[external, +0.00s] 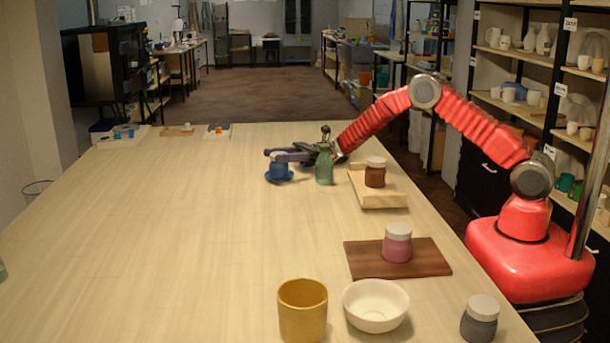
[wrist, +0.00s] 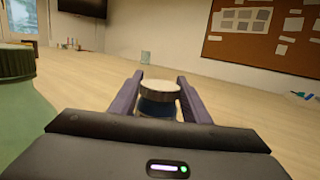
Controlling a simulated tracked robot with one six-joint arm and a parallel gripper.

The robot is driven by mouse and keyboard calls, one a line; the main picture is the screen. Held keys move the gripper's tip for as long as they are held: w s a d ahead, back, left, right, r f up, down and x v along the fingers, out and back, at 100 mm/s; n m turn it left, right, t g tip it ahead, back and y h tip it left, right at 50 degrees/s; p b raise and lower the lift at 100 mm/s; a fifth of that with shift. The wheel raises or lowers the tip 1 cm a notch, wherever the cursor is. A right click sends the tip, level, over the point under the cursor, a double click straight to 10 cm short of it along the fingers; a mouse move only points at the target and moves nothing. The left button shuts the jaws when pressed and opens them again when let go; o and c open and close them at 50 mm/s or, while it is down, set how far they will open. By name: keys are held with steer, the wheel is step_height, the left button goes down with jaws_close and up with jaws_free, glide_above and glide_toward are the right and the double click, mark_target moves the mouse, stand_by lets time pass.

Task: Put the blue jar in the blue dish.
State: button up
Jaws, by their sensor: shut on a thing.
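The blue jar (external: 279,169) stands at the far part of the table, in or just over the blue dish (external: 279,177); I cannot tell whether it touches the dish's bottom. My gripper (external: 274,155) is at the jar's top and shut on it. In the wrist view the jar's pale lid (wrist: 160,86) and blue body (wrist: 158,107) show between the two fingers of my gripper (wrist: 160,92). The dish is hidden in the wrist view.
A green bottle (external: 324,165) stands close to my gripper and the dish. A brown jar (external: 375,173) sits on a pale wooden board (external: 383,201). A pink jar (external: 397,243), yellow cup (external: 302,309), white bowl (external: 375,303) and grey jar (external: 480,320) stand nearer.

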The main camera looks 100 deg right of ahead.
steer(key=shift+f, duration=0.15)
steer(key=o, duration=1.3)
steer(key=shift+o, duration=0.2)
steer(key=shift+r, duration=0.5)
steer(key=v, duration=0.5)
steer(key=shift+s+d+f, duration=0.1)
steer(key=shift+s+d, duration=0.05)
step_height(320, 180, up, 7)
steer(key=shift+a, duration=0.2)
